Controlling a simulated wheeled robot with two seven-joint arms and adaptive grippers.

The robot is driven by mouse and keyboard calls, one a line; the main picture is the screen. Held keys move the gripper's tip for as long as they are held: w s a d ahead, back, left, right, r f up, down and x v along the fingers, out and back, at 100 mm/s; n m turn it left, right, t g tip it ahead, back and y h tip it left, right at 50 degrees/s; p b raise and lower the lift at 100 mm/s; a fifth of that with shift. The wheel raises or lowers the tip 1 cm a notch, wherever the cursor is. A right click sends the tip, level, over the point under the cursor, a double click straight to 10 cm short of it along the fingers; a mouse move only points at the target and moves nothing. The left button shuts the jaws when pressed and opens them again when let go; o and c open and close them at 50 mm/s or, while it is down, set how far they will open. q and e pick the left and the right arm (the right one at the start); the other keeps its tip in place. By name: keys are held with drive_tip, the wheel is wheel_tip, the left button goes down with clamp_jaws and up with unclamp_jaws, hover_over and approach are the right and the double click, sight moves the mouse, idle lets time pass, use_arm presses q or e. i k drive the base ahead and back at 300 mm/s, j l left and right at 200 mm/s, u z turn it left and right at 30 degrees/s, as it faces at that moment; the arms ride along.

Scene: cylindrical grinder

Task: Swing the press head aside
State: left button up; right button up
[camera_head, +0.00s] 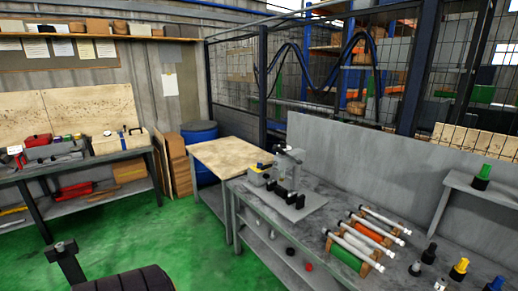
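A small grey press-like machine (289,168) stands on a flat plate at the far left end of the grey metal workbench (310,225). Its upright column and upper head are grey, with black clamp parts (285,195) low in front. A small yellow and dark part (262,169) shows at its left. The head looks to be over the base, but it is too small to tell its exact angle. I see neither gripper clearly in this view, and nothing of mine touches the machine.
A wooden-topped table (228,156) adjoins the bench. Dark ribbed part (122,280) at lower left is unclear. Green floor is free left of the bench.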

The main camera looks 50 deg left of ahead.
sight(281, 163)
drive_tip(key=j+u, duration=0.1)
drive_tip(key=u, duration=1.3)
